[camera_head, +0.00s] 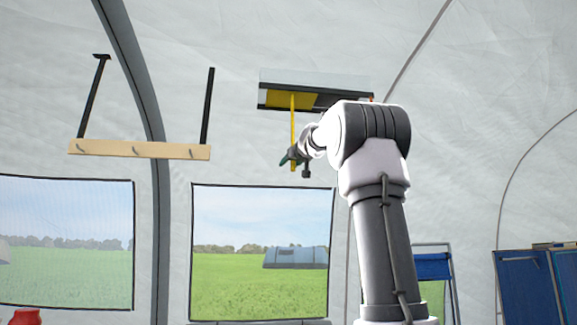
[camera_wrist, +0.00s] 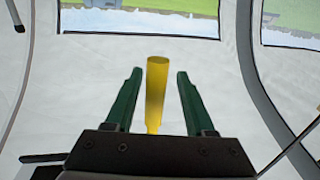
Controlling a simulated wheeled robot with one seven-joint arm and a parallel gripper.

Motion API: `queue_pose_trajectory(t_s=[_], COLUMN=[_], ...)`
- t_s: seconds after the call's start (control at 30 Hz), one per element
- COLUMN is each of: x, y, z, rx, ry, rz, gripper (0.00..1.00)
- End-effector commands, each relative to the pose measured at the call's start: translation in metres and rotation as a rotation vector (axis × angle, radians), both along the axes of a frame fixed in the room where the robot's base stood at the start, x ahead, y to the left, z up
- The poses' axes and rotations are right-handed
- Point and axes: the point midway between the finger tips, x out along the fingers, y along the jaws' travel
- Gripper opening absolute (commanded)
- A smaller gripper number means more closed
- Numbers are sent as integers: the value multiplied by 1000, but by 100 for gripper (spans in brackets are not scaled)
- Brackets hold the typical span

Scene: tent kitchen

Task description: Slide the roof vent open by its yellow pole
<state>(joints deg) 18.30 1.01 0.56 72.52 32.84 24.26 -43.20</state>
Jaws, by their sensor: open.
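The roof vent (camera_head: 330,82) is a dark-framed panel high on the tent wall, with a yellow panel (camera_head: 291,100) behind its frame at the left. The yellow pole (camera_head: 293,120) hangs straight down from the vent. My gripper (camera_head: 293,158) is at the pole's lower end. In the wrist view the yellow pole (camera_wrist: 156,85) stands between the two green fingers of my gripper (camera_wrist: 158,76). There is a gap on both sides, so the jaws are open around it and not clamped. My arm hides part of the vent's right side in the head view.
A wooden rack (camera_head: 140,150) hangs on black straps to the left of the vent. A window (camera_head: 260,252) is below my gripper, with another window (camera_head: 66,245) further left. Blue folding furniture (camera_head: 535,285) stands at the lower right. The space left of my gripper is clear.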

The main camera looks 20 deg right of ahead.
Motion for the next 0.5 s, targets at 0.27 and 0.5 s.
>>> queue_pose_trajectory(t_s=[0.27, 0.5], x=[-57, -89], y=[6, 9], z=[2, 0], rx=[0, 0], ry=[-3, -1], rz=[0, 2], gripper=[55, 55])
